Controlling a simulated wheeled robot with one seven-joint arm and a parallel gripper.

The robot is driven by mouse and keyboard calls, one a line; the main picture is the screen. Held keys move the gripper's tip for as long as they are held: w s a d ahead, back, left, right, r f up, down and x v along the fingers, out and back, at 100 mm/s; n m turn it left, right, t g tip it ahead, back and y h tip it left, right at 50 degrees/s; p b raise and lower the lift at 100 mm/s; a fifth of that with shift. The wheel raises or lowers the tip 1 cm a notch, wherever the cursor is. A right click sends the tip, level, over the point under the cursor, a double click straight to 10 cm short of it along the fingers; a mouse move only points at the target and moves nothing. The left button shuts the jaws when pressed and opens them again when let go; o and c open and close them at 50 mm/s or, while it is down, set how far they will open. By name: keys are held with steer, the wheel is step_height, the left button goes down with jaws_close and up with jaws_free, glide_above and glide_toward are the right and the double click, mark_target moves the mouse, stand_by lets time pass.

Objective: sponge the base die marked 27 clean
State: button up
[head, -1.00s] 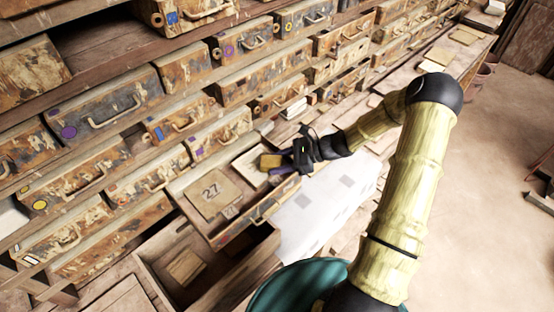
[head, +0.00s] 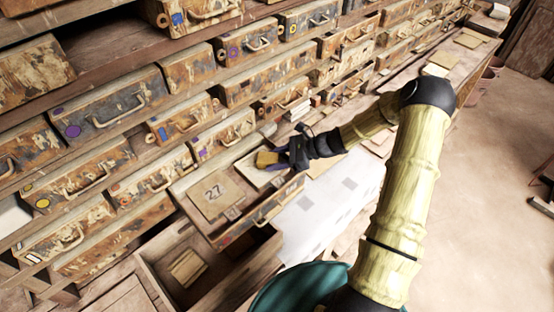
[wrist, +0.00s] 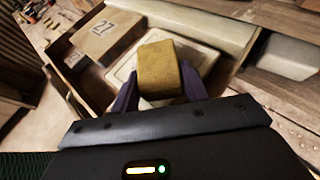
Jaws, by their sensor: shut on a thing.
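A tan block marked 27 (head: 212,198) lies in the left part of an open drawer; it also shows at the upper left of the wrist view (wrist: 106,34). Beside it in the same drawer lies a pale slab (head: 262,178), which also shows in the wrist view (wrist: 203,60). A small 27 label (wrist: 75,60) is near the drawer front. My gripper (head: 276,158) is shut on a yellow-brown sponge (wrist: 160,68). The sponge is over the pale slab and hides part of it. I cannot tell whether it touches the slab.
A lower drawer stands open with a block (head: 187,267) inside. A shelf wall of worn drawers (head: 105,103) rises behind. White sheeting (head: 330,203) lies right of the open drawer.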

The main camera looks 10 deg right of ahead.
steer(key=shift+w+a, duration=0.7)
steer(key=shift+w, duration=0.35)
steer(key=shift+s+d+f, duration=0.1)
steer(key=shift+s+d, duration=0.3)
steer(key=shift+s, duration=0.2)
steer(key=shift+s+d+f, duration=0.1)
steer(key=shift+s+d, duration=0.25)
steer(key=shift+s, duration=0.2)
steer(key=shift+s+d+r, duration=0.1)
steer(key=shift+s+d, duration=0.65)
steer(key=shift+s, duration=0.3)
steer(key=shift+r+p, duration=0.7)
steer(key=shift+p, duration=0.05)
